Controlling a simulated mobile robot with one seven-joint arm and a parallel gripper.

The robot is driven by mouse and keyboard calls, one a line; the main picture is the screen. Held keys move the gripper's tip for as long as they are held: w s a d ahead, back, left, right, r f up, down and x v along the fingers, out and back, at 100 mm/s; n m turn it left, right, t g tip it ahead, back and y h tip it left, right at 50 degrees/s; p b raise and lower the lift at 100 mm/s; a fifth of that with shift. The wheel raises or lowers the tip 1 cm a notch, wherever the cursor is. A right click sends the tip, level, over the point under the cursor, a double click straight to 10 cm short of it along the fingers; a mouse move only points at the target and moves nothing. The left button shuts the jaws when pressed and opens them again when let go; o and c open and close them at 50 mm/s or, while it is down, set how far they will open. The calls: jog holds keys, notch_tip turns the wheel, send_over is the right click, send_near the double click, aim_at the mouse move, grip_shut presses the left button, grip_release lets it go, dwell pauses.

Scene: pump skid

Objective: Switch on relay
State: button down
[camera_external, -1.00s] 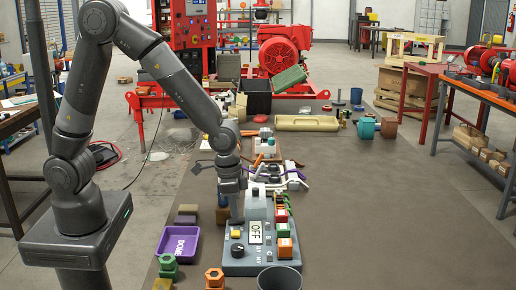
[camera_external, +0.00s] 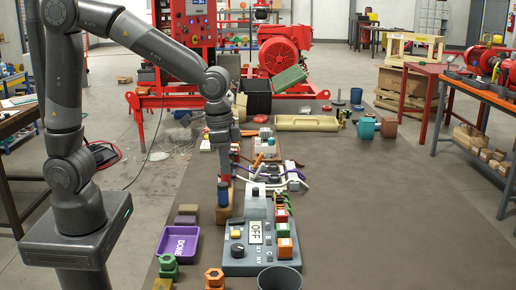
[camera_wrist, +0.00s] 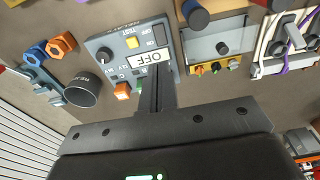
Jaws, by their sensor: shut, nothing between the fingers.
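A blue-topped cylinder (camera_external: 224,194) stands on a brown block behind the panel, close below my gripper. A purple DONE tray (camera_external: 178,242) lies at left, and a dark cup (camera_external: 279,278) stands in front. The bench's right side is clear.

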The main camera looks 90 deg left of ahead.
aim_at(242, 219)
jog(key=shift+w+d+t, duration=0.1)
jog(key=shift+w+t, duration=0.2)
jog(key=shift+w, duration=0.4)
jog(key=f, duration=0.4)
jog(key=w+f, duration=0.1)
jog(key=f, duration=0.4)
jog(key=w+f, duration=0.1)
jog(key=f, duration=0.3)
jog(key=shift+f, duration=0.4)
